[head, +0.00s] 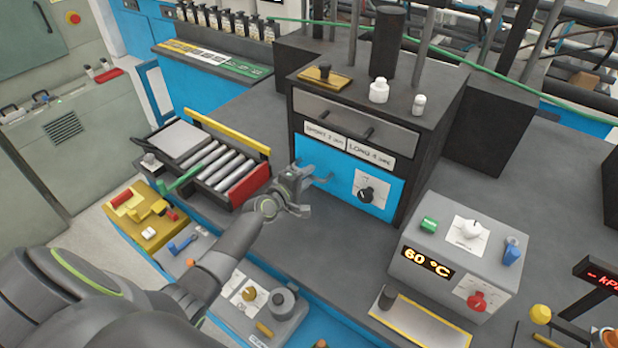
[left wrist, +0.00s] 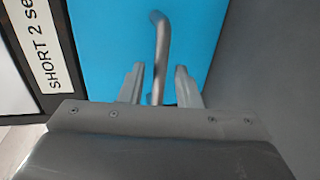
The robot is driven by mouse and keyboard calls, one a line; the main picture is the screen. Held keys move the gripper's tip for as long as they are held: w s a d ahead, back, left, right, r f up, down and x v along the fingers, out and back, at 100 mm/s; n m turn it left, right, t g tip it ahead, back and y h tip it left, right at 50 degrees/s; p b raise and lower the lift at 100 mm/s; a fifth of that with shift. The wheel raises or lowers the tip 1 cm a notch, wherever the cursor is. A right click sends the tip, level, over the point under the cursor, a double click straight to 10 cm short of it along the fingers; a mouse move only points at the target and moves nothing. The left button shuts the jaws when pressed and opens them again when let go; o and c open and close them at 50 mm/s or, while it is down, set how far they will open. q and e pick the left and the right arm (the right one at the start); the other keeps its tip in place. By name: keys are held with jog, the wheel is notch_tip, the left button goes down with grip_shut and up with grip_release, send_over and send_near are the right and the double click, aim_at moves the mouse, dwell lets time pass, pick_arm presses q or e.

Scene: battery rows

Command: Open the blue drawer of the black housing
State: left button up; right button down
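The black housing (head: 440,135) stands in the middle of the grey bench. Its blue drawer (head: 337,162), the lower front with a black knob on a white plate (head: 367,190), looks shut. It fills much of the left wrist view (left wrist: 225,25). The drawer's grey bar handle (left wrist: 160,45) reaches down between the fingers of my left gripper (left wrist: 159,88). The fingers are apart, with a gap on each side of the handle. In the head view my left gripper (head: 304,190) is at the left part of the blue front. My right gripper is not in view.
A grey drawer (head: 350,118) with two dark handles sits above the blue one. A roller conveyor (head: 215,165) is to the left. A grey box reading 60 °C (head: 460,250) stands right of the housing. Bare bench lies in front of the drawer.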

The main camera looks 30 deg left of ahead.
pick_arm(q)
jog(key=shift+w+d+f, duration=0.1)
jog(key=shift+w+d, duration=0.05)
jog(key=shift+w, duration=0.5)
jog(key=shift+c, duration=0.4)
grip_shut()
